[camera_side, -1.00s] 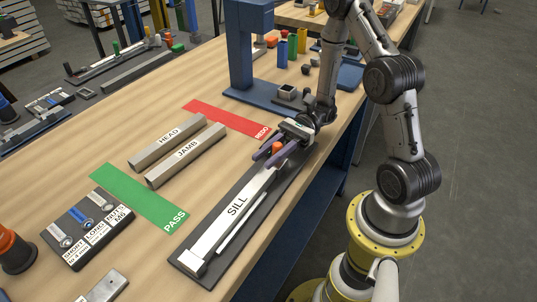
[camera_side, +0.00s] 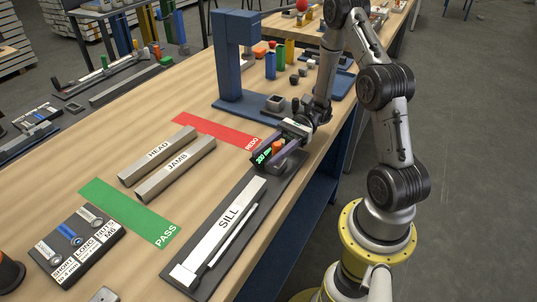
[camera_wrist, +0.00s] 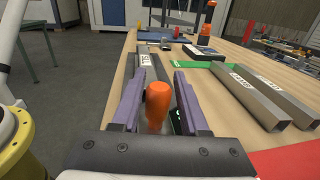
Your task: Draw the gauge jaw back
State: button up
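The gauge jaw's orange knob (camera_wrist: 158,105) stands upright between the two purple fingers of my gripper (camera_wrist: 158,92) in the wrist view. In the side view the knob (camera_side: 278,145) shows at the upper end of the dark gauge bed (camera_side: 203,287). The fingers flank the knob closely and it travels with them, so my gripper (camera_side: 273,152) appears shut on it; finger contact is hard to see. A display with green digits (camera_side: 264,156) sits beside the fingers. The white SILL bar (camera_side: 225,222) lies on the bed, its upper end apart from the gripper.
HEAD (camera_side: 158,150) and JAMB (camera_side: 177,164) bars lie left of the bed, between the red REDO strip (camera_side: 215,131) and green PASS strip (camera_side: 130,212). A blue stand (camera_side: 233,70) rises behind.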

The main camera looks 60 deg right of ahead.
jog(key=shift+o, duration=0.9)
jog(key=d, duration=0.4)
jog(key=s+d, duration=0.1)
jog(key=d, duration=0.4)
jog(key=s+d, duration=0.1)
jog(key=d, duration=0.3)
jog(key=shift+s+d, duration=0.15)
jog(key=shift+d, duration=0.15)
